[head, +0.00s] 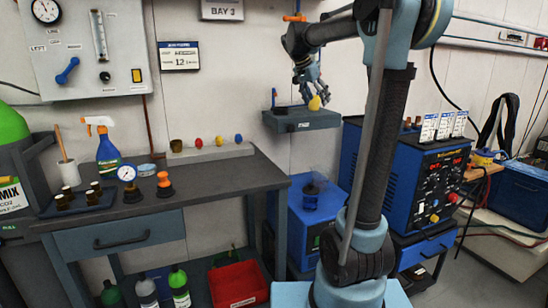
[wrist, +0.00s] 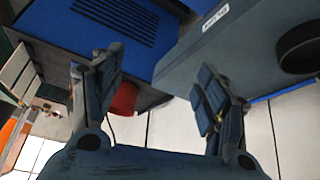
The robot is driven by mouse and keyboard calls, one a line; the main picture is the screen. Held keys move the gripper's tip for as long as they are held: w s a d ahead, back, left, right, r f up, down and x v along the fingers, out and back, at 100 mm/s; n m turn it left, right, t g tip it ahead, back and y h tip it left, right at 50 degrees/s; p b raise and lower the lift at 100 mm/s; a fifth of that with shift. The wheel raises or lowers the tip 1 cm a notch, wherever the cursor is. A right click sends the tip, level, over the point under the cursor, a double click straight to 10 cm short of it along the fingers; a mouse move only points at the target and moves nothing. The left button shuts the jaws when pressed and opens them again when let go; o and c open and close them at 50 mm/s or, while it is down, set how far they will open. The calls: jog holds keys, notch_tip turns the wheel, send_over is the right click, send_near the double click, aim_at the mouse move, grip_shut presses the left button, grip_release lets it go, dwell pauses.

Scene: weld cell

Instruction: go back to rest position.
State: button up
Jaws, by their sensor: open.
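My gripper (head: 312,84) is at the back of the cell, above the right part of a small grey wall shelf (head: 300,125). In the wrist view my gripper (wrist: 160,80) has its two fingers spread wide, with nothing between them. A yellow rounded piece (head: 314,103) shows just below the fingers in the head view; whether it touches them or the shelf I cannot tell. The shelf also shows in the wrist view (wrist: 200,55), close to the right finger, with a dark round cup or ring (wrist: 300,45) on it.
A grey workbench (head: 225,180) with a spray bottle (head: 107,150), gauge and small coloured parts stands at left. A red bin (head: 238,284) sits below. A blue machine (head: 308,225) is under the wall shelf. A blue welder (head: 430,185) stands right of my arm.

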jog(key=s+d+f+n+g+y, duration=0.1)
jog(key=s+d+f+n, duration=0.15)
jog(key=s+f, duration=0.65)
jog(key=s+d+f+n+y, duration=0.1)
jog(key=s+d+f+n, duration=0.3)
jog(key=s, duration=0.9)
jog(key=s+a+f+n+y, duration=0.1)
jog(key=s+a+f, duration=0.1)
jog(key=s+f, duration=0.6)
jog(key=s+a+f+n+y, duration=0.1)
jog(key=s+a+f+n, duration=0.1)
jog(key=s+f, duration=0.7)
notch_tip(320, 180, down, 3)
jog(key=shift+a+r+g+y, duration=0.1)
jog(key=shift+a+g+y, duration=0.1)
jog(key=shift+g+y, duration=0.15)
jog(key=shift+s+n, duration=0.1)
jog(key=shift+n, duration=0.15)
jog(key=shift+w+f, duration=0.25)
jog(key=shift+w, duration=0.2)
